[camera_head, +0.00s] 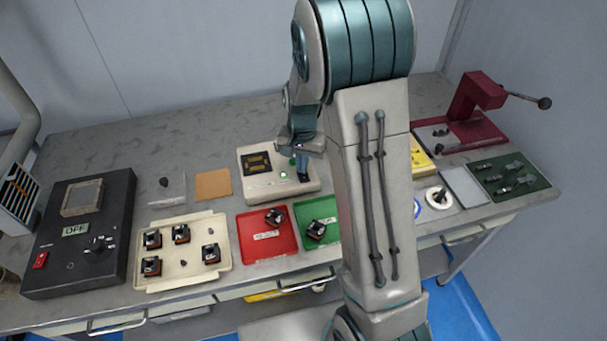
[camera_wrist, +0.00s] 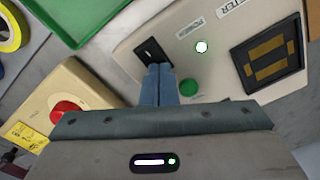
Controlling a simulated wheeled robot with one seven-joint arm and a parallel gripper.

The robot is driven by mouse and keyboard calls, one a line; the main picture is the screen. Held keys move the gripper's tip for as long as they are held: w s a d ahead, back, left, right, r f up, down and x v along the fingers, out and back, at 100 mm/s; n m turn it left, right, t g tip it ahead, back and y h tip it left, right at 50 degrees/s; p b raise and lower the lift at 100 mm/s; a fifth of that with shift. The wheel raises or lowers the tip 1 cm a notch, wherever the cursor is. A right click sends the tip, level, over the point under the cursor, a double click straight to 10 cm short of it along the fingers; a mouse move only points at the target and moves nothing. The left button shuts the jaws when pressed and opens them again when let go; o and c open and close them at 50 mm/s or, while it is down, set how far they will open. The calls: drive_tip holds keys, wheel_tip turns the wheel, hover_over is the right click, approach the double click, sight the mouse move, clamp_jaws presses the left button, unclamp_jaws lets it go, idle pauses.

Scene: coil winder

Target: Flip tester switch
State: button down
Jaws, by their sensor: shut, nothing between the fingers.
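The tester is a beige box (camera_head: 292,189) at the back middle of the bench, partly hidden by my arm. In the wrist view the tester (camera_wrist: 225,75) shows a black rocker switch (camera_wrist: 151,50), a lit white-green power lamp (camera_wrist: 201,47), a green button (camera_wrist: 188,88) and a dark panel with brass strips (camera_wrist: 268,60). My gripper (camera_wrist: 158,67) is shut and empty, with its blue fingertips at the near end of the switch. I cannot tell whether they touch it. In the head view my gripper (camera_head: 303,176) points down over the tester's right side.
A red tray (camera_head: 252,250) and a green tray (camera_head: 329,211) lie in front of the tester. A yellowish box with a red button (camera_wrist: 68,110) stands beside it. A cream tray of parts (camera_head: 187,231), a dark OFF console (camera_head: 60,262) and a red press (camera_head: 480,100) are farther off.

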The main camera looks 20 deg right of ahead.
drive_tip(key=shift+r+p, duration=2.6)
drive_tip(key=shift+r, duration=0.9)
drive_tip(key=s+r+n+t, duration=0.1)
drive_tip(key=s+r+n, duration=0.2)
drive_tip(key=s+r, duration=0.4)
drive_tip(key=s+r+n+t, duration=0.2)
drive_tip(key=s+r, duration=0.5)
drive_tip(key=s, duration=0.7)
drive_tip(key=shift+s+n, duration=0.15)
drive_tip(key=shift+n, duration=0.35)
